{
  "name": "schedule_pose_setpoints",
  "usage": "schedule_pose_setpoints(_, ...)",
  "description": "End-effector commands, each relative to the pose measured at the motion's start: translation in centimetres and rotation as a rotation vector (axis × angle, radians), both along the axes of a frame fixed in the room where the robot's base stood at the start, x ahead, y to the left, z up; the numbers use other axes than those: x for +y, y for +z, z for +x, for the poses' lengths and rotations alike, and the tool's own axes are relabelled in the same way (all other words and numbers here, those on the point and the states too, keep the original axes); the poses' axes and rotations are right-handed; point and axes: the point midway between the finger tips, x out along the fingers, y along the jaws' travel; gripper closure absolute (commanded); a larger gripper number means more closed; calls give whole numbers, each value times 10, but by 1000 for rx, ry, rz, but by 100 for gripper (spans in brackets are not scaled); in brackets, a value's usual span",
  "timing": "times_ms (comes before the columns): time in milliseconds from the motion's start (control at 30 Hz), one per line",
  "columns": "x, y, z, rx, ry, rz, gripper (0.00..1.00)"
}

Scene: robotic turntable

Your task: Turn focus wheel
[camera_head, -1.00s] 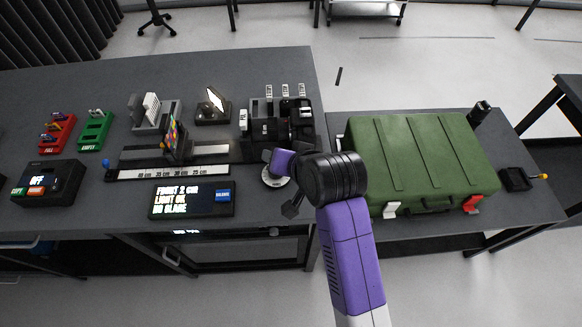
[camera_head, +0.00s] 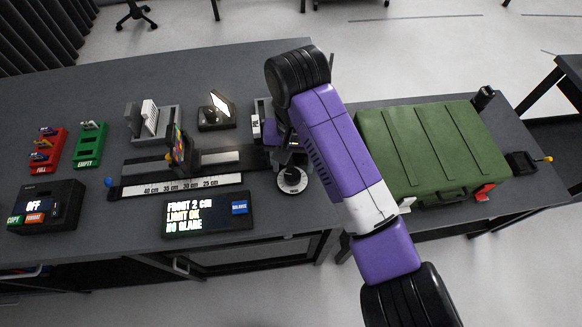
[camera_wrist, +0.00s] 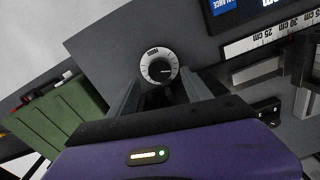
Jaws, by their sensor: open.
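The focus wheel (camera_head: 292,180) is a round dial with a pale marked ring and a dark centre, low on the turntable bench near its front edge. It also shows in the wrist view (camera_wrist: 147,59), just beyond my fingers. My gripper (camera_wrist: 160,85) is open, with its two fingers pointing at the wheel and nothing seen between them but the wheel's near side. In the head view my arm hides most of the gripper. I cannot tell whether the fingers touch the wheel. The display (camera_head: 207,214) reads "FRONT 2 CM", "LIGHT OK", "NO GLARE".
A ruler rail (camera_head: 180,187) and a small coloured card (camera_head: 180,150) stand left of the wheel. A lit lamp (camera_head: 217,108) is behind. A green case (camera_head: 430,150) lies on the right table. Red (camera_head: 45,152) and green (camera_head: 89,145) racks stand at the left.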

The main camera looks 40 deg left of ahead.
Motion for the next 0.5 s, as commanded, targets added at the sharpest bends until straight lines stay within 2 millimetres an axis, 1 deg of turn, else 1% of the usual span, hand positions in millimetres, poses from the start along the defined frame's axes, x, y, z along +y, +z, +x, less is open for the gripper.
schedule_pose_setpoints(100, -1, -18, 0, 1, -1, -2, 42)
schedule_pose_setpoints(200, 0, -29, 0, 0, -1, 0, 42)
schedule_pose_setpoints(333, 0, -38, 0, -2, 0, 1, 42)
schedule_pose_setpoints(500, 0, -40, 0, -2, 0, 1, 42)
